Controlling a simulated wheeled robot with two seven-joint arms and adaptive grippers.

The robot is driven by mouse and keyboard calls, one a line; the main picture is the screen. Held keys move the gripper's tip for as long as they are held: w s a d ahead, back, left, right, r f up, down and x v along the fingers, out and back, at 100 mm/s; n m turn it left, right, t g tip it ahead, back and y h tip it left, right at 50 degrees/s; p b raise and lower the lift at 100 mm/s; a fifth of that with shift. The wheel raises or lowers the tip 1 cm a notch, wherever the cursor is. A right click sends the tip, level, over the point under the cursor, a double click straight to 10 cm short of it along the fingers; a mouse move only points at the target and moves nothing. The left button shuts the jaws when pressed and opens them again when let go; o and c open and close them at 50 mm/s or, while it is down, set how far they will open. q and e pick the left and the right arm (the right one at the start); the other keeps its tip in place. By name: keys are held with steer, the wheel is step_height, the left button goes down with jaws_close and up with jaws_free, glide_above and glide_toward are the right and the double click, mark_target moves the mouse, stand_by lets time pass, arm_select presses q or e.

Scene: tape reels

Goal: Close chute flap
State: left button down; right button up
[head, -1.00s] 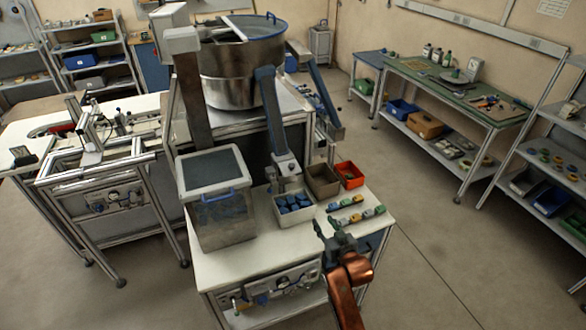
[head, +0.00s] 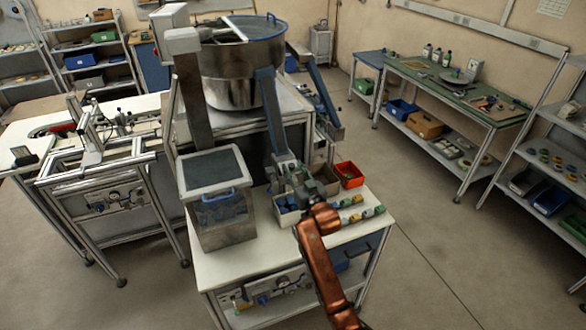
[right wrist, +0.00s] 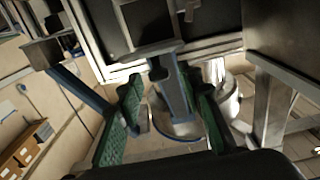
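The blue chute (head: 270,108) slopes down from the round metal bowl (head: 240,75) to a grey lower end, where the flap would be; the gripper now covers much of it. My right gripper (head: 283,170) is at this lower end, over the bins, with its copper arm reaching in from the bottom. In the right wrist view, the two green-padded fingers (right wrist: 165,105) are apart, with a grey bar-like part (right wrist: 172,88) between them. I cannot tell whether they touch it, or how the flap stands. My left gripper is not in view.
A white bin (head: 285,217) with blue pieces sits below the gripper. A brown bin and an orange bin (head: 349,174) stand to its right, and small coloured parts (head: 365,214) lie in front. A grey lidded box (head: 220,220) stands left on the white table (head: 245,262).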

steer(key=shift+w+a, duration=0.1)
steer(key=shift+w, duration=0.3)
steer(key=shift+c, duration=0.3)
jaws_close()
